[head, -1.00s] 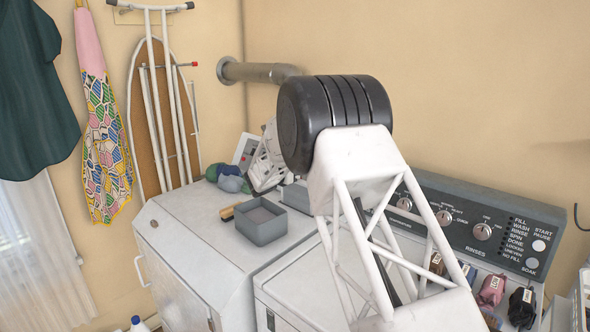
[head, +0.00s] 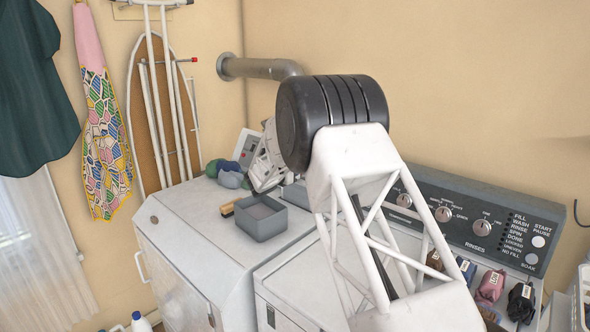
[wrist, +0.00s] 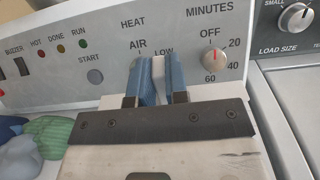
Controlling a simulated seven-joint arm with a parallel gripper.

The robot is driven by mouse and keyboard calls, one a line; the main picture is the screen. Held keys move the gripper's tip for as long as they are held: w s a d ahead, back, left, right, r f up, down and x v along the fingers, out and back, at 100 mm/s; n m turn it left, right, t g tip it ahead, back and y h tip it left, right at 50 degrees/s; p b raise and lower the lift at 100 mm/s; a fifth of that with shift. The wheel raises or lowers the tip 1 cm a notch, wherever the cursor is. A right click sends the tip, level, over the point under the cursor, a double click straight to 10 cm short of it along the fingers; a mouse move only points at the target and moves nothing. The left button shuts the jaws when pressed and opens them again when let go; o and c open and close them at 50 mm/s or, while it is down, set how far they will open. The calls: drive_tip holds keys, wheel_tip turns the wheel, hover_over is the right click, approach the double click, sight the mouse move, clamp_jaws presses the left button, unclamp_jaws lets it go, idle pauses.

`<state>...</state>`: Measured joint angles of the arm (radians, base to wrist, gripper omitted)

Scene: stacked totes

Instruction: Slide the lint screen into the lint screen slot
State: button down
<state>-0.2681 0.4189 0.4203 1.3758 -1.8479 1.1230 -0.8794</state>
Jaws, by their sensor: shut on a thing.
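My gripper (wrist: 155,68) shows in the wrist view as two blue fingers in front of the dryer's white control panel. The fingers are close together, shut on a narrow pale piece (wrist: 158,72) between them, which I take to be the lint screen's handle. The rest of the screen is hidden behind the gripper's dark plate. The lint screen slot is not visible in any view, so I cannot tell whether the screen is in it. In the head view my own arm covers the fingers and the screen.
The dryer's front left top is clear.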

sight(297, 190)
drive_tip(key=shift+f, duration=2.15)
